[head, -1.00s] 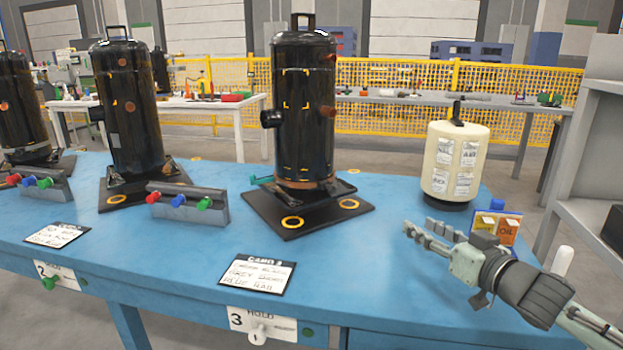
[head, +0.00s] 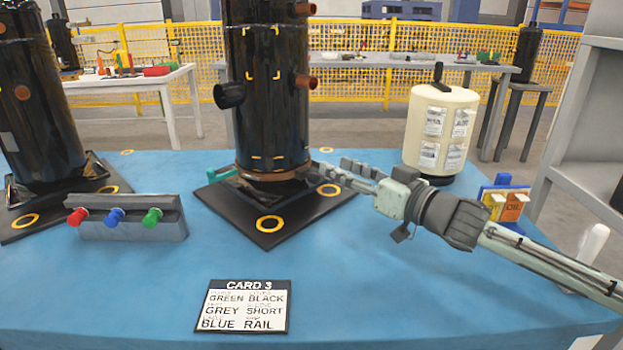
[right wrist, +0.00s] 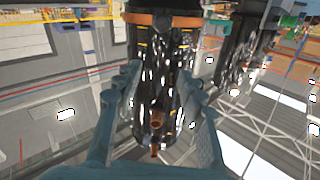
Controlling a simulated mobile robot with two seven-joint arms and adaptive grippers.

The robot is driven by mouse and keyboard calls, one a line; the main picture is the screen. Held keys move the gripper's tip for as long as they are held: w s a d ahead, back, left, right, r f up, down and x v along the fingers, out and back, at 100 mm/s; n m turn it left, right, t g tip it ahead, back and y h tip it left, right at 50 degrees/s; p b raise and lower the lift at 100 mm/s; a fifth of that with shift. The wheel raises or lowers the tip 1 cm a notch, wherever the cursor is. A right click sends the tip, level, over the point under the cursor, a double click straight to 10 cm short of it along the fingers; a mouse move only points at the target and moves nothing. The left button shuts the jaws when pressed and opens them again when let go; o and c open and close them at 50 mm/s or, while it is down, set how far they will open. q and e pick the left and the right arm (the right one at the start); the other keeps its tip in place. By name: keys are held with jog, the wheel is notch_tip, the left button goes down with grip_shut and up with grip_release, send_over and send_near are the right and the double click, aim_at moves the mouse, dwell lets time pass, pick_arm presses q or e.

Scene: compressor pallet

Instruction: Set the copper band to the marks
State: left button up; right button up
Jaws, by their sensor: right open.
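The black compressor (head: 268,100) stands upright on its dark base plate (head: 300,215) in the head view. The copper band (head: 272,175) is around its foot, below the lowest yellow marks (head: 270,158). More yellow corner marks (head: 262,75) sit higher on the shell. A teal piece (head: 226,173) sticks out at the band's left. My right gripper (head: 333,173) is open and empty, beside the band on its right; contact cannot be told. In the right wrist view the copper band (right wrist: 165,20) shows beyond the open fingers (right wrist: 162,88). My left gripper is out of view.
A grey rack with coloured knobs (head: 130,220) stands left of the compressor, near a second compressor (head: 40,110). A cream tank (head: 440,130) and small boxes (head: 505,205) stand at right. Card 3 (head: 243,306) lies in front. Copper stubs (head: 305,82) project from the shell's right side.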

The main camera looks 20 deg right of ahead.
aim_at(318, 180)
notch_tip(318, 180, down, 5)
jog(key=shift+b, duration=0.35)
pick_arm(q)
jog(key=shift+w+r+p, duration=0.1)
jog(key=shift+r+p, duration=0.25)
jog(key=shift+p, duration=0.05)
pick_arm(e)
jog(key=shift+x, duration=3.8)
jog(key=shift+c, duration=0.4)
grip_shut()
